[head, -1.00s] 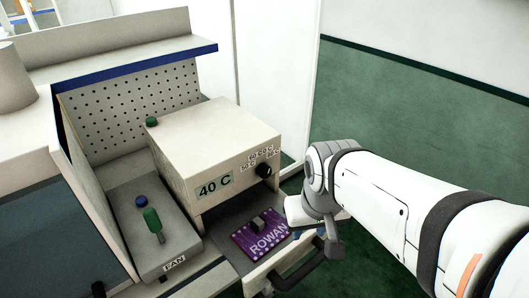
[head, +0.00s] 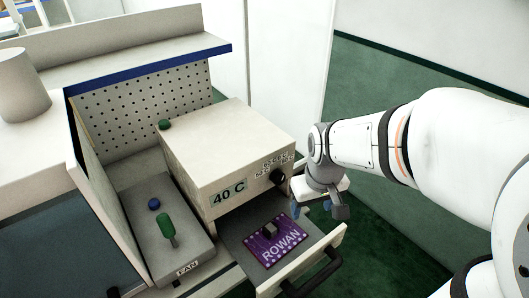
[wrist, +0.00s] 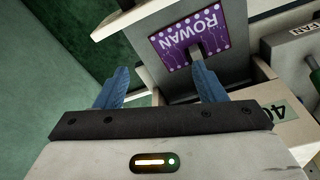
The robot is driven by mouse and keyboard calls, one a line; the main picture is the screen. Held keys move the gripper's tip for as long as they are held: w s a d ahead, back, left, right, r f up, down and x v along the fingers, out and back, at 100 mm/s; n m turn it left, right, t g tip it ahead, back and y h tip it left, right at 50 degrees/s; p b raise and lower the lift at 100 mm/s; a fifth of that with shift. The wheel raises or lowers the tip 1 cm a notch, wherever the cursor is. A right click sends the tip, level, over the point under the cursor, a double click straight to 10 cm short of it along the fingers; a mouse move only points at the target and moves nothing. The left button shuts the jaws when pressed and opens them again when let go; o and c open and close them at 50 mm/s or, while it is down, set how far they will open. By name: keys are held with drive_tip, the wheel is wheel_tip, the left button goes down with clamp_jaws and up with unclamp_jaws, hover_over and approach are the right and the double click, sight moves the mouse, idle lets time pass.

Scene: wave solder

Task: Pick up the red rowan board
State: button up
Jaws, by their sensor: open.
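A purple board (head: 275,242) lettered ROWAN lies flat in the open drawer (head: 244,254) under the 40 C box. A dark grey block stands on the board. No red board shows; this ROWAN board is purple. It also shows in the wrist view (wrist: 188,42), upside down beyond my fingers. My gripper (head: 313,209) is to the right of the drawer in the head view, apart from the board. In the wrist view my gripper (wrist: 160,88) has its blue fingers spread, with nothing between them. The right finger overlaps the board's block in that picture.
The 40 C box (head: 222,160) stands over the drawer. The drawer's black handle (head: 318,274) juts out at the front. Left is a grey FAN unit (head: 168,230) with a green lever. The green floor (head: 440,125) is clear on the right.

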drive_tip(key=w+a+f+n+p, duration=0.2)
drive_tip(key=w+a, duration=0.2)
drive_tip(key=n+g+p, duration=0.2)
drive_tip(key=p, duration=0.1)
approach(270, 226)
drive_tip(key=shift+s+d+f, duration=0.1)
drive_tip(key=shift+d, duration=0.05)
drive_tip(key=shift+f+n, duration=0.3)
drive_tip(key=shift+f, duration=0.4)
drive_tip(key=shift+s+a+f+p, duration=0.1)
drive_tip(key=shift+f+p, duration=0.3)
drive_tip(key=shift+f, duration=1.35)
drive_tip(key=shift+s+a+f+p, duration=0.15)
drive_tip(key=shift+f+p, duration=0.2)
drive_tip(key=shift+f, duration=1.4)
drive_tip(key=shift+c, duration=0.4)
drive_tip(key=c, duration=1.2)
drive_tip(key=shift+w, duration=0.1)
wheel_tip(270, 226, up, 10)
drive_tip(key=shift+r+b, duration=0.1)
drive_tip(key=shift+b, duration=0.5)
